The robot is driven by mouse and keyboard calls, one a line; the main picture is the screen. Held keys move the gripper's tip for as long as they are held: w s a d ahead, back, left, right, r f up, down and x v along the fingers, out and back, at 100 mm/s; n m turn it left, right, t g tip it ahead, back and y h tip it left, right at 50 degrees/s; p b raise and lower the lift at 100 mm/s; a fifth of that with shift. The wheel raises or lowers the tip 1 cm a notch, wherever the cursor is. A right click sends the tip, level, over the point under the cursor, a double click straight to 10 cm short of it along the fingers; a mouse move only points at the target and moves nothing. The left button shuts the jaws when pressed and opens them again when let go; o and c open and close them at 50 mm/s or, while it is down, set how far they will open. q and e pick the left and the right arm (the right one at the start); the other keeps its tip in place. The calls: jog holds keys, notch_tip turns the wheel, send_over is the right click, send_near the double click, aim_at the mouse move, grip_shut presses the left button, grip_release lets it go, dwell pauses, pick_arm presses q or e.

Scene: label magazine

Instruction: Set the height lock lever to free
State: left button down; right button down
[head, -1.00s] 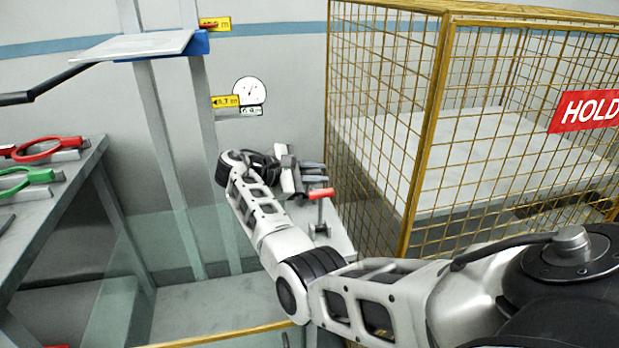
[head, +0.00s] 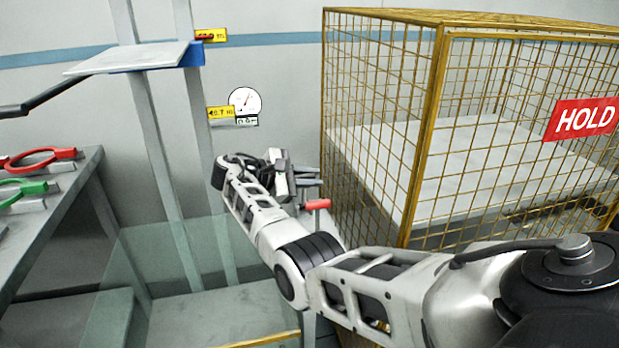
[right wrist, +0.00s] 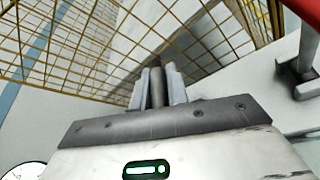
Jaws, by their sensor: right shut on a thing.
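My right gripper (head: 308,178) is at the end of my right arm, beside the near left part of the yellow mesh cage. In the right wrist view its two grey fingers (right wrist: 156,86) are closed around a dark grey rod (right wrist: 156,84). I cannot tell for sure whether this rod is the height lock lever. A red T-shaped handle (head: 318,204) on a grey post stands just below the gripper, apart from the fingers. This red handle also shows at the upper right of the right wrist view (right wrist: 303,38). No lever label is readable. My left gripper is not in view.
The mesh cage (head: 432,130) with a red HOLD sign (head: 585,119) fills the right side. A gauge (head: 245,101) is on the wall. A bench (head: 62,205) at left carries red and green ring-handled tools. A glass panel (head: 150,262) stands low in the middle.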

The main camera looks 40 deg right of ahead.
jog(key=c, duration=1.4)
grip_release()
jog(key=shift+o, duration=0.2)
